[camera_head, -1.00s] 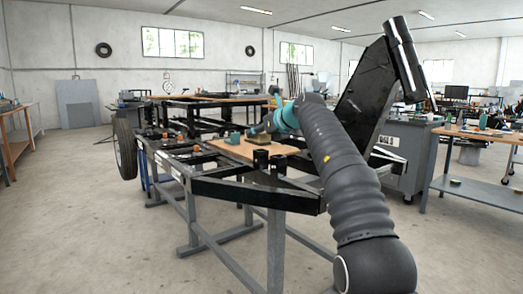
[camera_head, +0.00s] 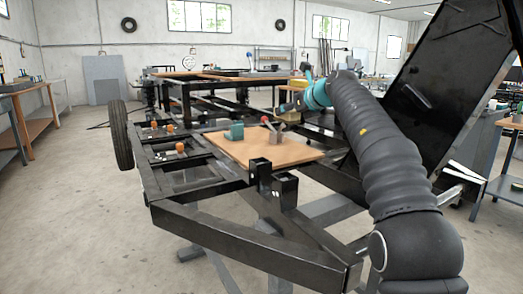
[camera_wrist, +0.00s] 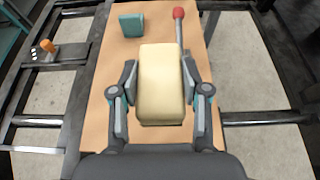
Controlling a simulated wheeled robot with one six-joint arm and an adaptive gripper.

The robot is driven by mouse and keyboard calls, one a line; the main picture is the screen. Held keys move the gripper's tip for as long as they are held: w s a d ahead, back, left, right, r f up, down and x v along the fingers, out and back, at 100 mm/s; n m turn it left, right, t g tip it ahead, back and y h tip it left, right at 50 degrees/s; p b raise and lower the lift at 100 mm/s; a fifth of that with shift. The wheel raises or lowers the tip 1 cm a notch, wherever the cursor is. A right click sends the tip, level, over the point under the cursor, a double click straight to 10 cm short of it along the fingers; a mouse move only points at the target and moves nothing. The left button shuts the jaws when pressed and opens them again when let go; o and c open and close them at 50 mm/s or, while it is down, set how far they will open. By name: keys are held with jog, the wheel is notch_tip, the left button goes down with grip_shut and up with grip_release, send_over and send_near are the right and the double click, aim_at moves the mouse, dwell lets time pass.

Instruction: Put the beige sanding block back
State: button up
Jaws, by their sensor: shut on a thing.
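The beige sanding block (camera_wrist: 161,85) sits between the two fingers of my gripper (camera_wrist: 160,78) in the wrist view, its long side pointing away from me. The gripper is shut on it, with one finger pad on each side. Below and around it is a wooden board (camera_wrist: 105,125). In the head view my gripper (camera_head: 289,106) is at the far right end of the wooden board (camera_head: 270,152), and the block (camera_head: 286,116) shows partly beneath it. I cannot tell whether the block touches the board.
A teal block (camera_wrist: 132,25) and a red-tipped tool (camera_wrist: 179,14) lie ahead of the sanding block on the board. A black metal frame (camera_head: 215,213) surrounds the board. Orange knobs (camera_head: 180,147) sit on its left part. A large black panel (camera_head: 450,85) leans at right.

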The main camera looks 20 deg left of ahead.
jog(key=s+a+f, duration=0.4)
jog(key=s, duration=0.1)
jog(key=s+a+f+b, duration=0.1)
jog(key=s+a+f, duration=0.1)
jog(key=s, duration=0.1)
jog(key=shift+a+f, duration=0.15)
jog(key=shift+f+b, duration=0.95)
jog(key=shift+f, duration=1)
jog(key=shift+f, duration=0.2)
jog(key=o, duration=1.3)
jog(key=shift+r, duration=0.1)
jog(key=shift+r, duration=0.15)
jog(key=v, duration=1.2)
jog(key=shift+s, duration=0.1)
